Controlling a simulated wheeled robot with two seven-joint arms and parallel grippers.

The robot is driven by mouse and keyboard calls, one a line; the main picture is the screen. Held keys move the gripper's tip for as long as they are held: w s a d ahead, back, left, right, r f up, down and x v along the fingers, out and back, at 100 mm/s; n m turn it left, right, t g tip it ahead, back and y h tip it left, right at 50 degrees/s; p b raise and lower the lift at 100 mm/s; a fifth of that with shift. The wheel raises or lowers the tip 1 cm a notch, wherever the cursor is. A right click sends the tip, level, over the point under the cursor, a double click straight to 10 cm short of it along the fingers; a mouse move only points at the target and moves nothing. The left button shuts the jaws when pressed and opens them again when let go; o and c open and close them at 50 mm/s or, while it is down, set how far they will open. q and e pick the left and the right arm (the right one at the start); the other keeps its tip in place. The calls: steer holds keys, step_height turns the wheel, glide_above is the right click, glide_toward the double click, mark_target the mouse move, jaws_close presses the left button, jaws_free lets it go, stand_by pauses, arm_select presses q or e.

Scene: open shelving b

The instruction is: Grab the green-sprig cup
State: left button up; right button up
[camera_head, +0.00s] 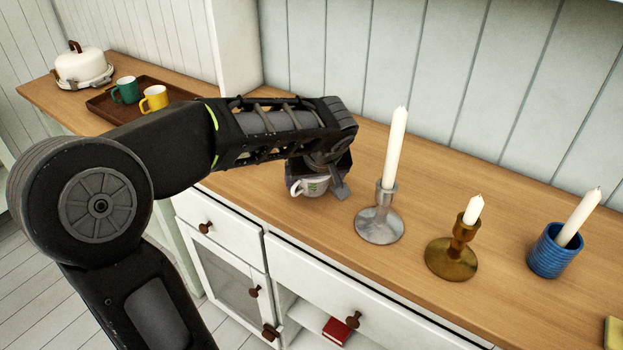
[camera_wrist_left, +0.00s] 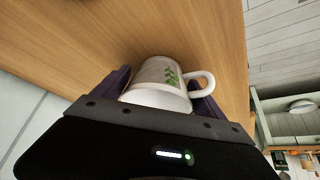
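The green-sprig cup (camera_wrist_left: 160,84) is white with green leaves on its side. In the left wrist view it lies between my left gripper's (camera_wrist_left: 160,91) two dark fingers, its handle overlapping the right finger. In the head view the cup (camera_head: 314,186) is on the wooden counter below my left gripper (camera_head: 318,184), partly hidden by it. The fingers are spread to either side of the cup; I see no clear grip, and whether either touches it is hard to tell. My right gripper is in neither view.
A silver candlestick (camera_head: 380,222) stands close to the right of the cup. A brass candlestick (camera_head: 452,258) and a blue candle holder (camera_head: 551,253) are further right. A brown tray (camera_head: 103,107) with green and yellow mugs lies far left, near a white covered dish (camera_head: 80,70).

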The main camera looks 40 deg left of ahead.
arm_select(q)
steer(key=c, duration=1)
step_height(320, 180, up, 10)
steer(key=shift+r, duration=0.1)
stand_by(0.6)
